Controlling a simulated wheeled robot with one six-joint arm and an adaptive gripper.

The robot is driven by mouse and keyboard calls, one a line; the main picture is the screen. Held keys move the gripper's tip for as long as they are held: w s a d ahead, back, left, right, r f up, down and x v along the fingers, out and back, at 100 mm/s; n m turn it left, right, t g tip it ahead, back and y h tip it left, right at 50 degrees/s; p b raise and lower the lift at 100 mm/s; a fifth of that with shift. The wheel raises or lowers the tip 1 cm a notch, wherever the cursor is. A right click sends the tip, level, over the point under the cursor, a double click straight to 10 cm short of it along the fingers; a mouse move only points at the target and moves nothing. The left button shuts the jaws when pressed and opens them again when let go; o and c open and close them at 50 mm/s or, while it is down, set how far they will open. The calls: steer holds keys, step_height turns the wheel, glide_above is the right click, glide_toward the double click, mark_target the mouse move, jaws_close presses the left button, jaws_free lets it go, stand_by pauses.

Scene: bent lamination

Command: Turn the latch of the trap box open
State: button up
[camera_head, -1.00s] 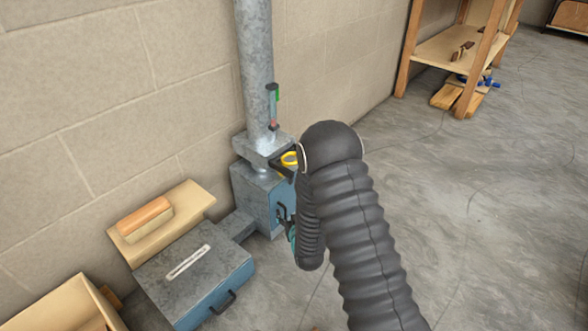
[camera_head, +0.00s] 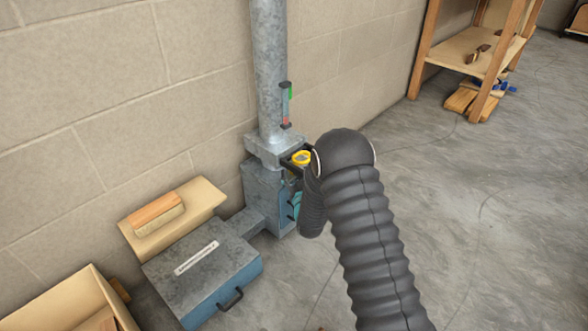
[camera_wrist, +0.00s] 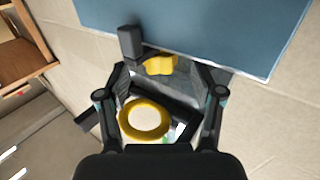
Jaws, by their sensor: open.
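The trap box (camera_head: 262,193) is a blue-grey metal box at the foot of the pipe in the head view. Its blue face fills the top of the wrist view (camera_wrist: 200,28). A small yellow piece, likely the latch (camera_wrist: 160,64), shows at the lower edge of that face, beside a black knob or handle (camera_wrist: 130,42). My gripper (camera_wrist: 162,76) is open, its two fingers on either side of the yellow piece in the picture. I cannot tell whether they touch it. In the head view, my dark arm hides most of the gripper and the box's right side.
A yellow ring (camera_head: 301,158) sits on a black holder beside the pipe (camera_head: 268,70); it also shows between the fingers in the wrist view (camera_wrist: 145,119). A grey-blue case (camera_head: 205,262), a board with a wooden block and an open box stand left.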

mark_target(294, 171)
steer(key=shift+x, duration=1.85)
steer(key=shift+c, duration=0.3)
